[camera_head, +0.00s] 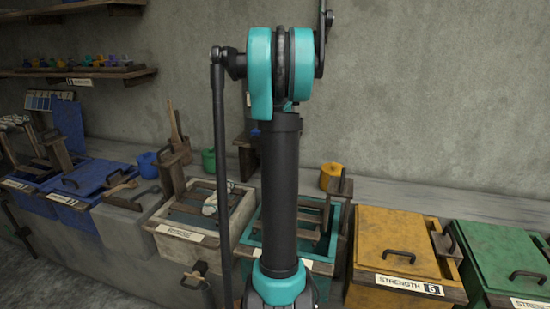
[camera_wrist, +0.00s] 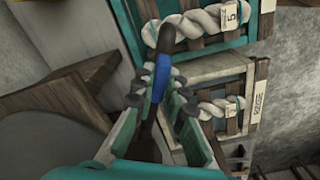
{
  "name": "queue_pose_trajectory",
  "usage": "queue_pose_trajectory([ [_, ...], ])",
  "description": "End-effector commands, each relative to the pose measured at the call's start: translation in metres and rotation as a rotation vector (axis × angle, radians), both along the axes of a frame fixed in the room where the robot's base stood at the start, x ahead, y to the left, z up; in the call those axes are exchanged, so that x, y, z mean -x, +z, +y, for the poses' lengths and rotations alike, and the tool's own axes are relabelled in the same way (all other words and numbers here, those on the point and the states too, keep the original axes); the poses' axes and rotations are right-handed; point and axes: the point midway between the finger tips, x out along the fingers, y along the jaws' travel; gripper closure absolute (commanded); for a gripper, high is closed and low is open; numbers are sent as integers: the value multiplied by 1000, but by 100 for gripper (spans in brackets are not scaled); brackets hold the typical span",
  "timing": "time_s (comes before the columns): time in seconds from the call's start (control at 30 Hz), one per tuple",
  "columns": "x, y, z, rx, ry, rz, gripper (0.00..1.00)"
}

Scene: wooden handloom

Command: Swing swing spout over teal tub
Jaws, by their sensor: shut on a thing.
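In the wrist view my gripper (camera_wrist: 160,94) is shut on a slim dark bar with a blue grip (camera_wrist: 162,70), which I take to be the swing spout's handle. The spout's outlet cannot be made out. The teal tub (camera_wrist: 265,22) is just beyond the fingertips at the top, with a twisted pale skein (camera_wrist: 195,27) and a tag reading 5. In the head view the teal tub (camera_head: 333,240) is partly behind my arm, with wooden slats across it. There my gripper is hidden behind my arm.
A pale, wood-framed tub (camera_head: 240,215) stands left of the teal one, and a yellow-lidded tub (camera_head: 385,235) and a green-lidded tub (camera_head: 505,255) stand right. A grey wall rises behind. In the wrist view, a brown wooden piece (camera_wrist: 70,90) is close at left.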

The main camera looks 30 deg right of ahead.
Motion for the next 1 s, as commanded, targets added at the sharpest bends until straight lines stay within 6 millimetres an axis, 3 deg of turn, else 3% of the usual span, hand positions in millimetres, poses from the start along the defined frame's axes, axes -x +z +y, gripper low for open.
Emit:
queue_pose_trajectory([
  [0.53,-3,1,-4,2,28,-4,100],
  [0.57,-3,1,-4,2,28,-4,86],
  [0.73,-2,0,-4,1,27,-2,66],
  [1.0,-2,1,-3,1,27,-1,66],
])
